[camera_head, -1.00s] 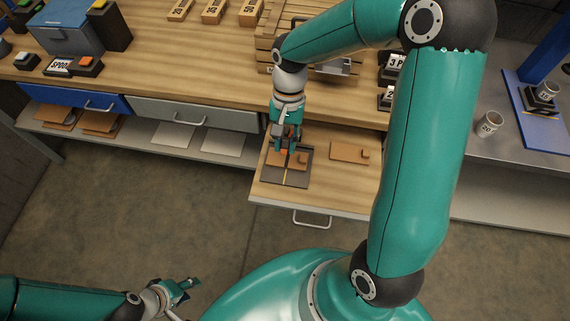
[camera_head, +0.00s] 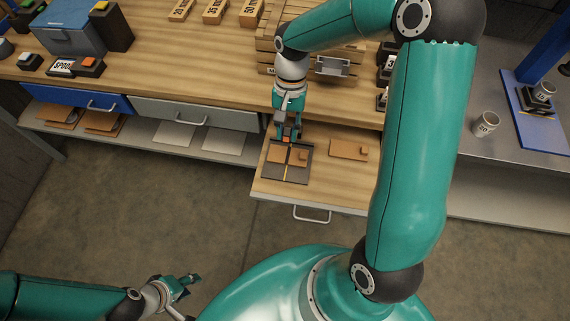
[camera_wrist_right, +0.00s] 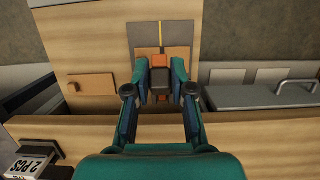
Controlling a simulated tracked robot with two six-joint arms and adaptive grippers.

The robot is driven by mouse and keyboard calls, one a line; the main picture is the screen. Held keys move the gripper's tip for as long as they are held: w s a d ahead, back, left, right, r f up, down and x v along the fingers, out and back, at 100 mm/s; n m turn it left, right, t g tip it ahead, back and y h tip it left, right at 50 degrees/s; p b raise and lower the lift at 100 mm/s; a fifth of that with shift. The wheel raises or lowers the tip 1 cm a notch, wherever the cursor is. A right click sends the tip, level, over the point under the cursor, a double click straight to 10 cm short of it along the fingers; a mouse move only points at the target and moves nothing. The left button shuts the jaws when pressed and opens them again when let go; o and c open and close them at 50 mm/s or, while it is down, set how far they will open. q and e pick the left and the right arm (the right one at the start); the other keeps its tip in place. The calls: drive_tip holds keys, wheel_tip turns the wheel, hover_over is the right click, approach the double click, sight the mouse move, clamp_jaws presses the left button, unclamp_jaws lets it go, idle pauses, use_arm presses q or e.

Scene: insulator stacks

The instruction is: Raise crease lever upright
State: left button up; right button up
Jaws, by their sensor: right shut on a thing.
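The creasing board (camera_head: 285,174) is a dark plate with a yellow centre line. It lies on the pulled-out wooden drawer board, with brown pieces on both halves; it also shows in the wrist view (camera_wrist_right: 146,33). The crease lever (camera_wrist_right: 160,61), with an orange-red top, is at the board's edge nearest the workbench. My right gripper (camera_head: 287,138) is shut on the lever, one finger on each side. The fingers hide part of the lever, and its exact tilt is hard to tell. My left gripper (camera_head: 190,298) is open and empty over the floor at lower left.
A brown flat piece with a small knob (camera_head: 348,149) lies right of the creasing board. A wooden crate (camera_head: 268,48) stands on the bench behind my right gripper. A cup (camera_head: 487,124) stands on the grey table at right. The floor in front is clear.

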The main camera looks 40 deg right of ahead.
drive_tip(key=shift+w+d+r, duration=0.1)
drive_tip(key=shift+w+d+r+p, duration=0.35)
drive_tip(key=shift+w+d+p, duration=0.15)
drive_tip(key=shift+p, duration=0.1)
drive_tip(key=shift+w+d, duration=0.2)
drive_tip(key=shift+d, duration=0.1)
drive_tip(key=shift+w+d+r, duration=0.1)
drive_tip(key=shift+r, duration=0.05)
drive_tip(key=shift+w+d+r+p, duration=0.3)
drive_tip(key=shift+w+d+p, duration=0.5)
drive_tip(key=shift+d, duration=0.1)
drive_tip(key=o, duration=0.9)
drive_tip(key=shift+c, duration=0.2)
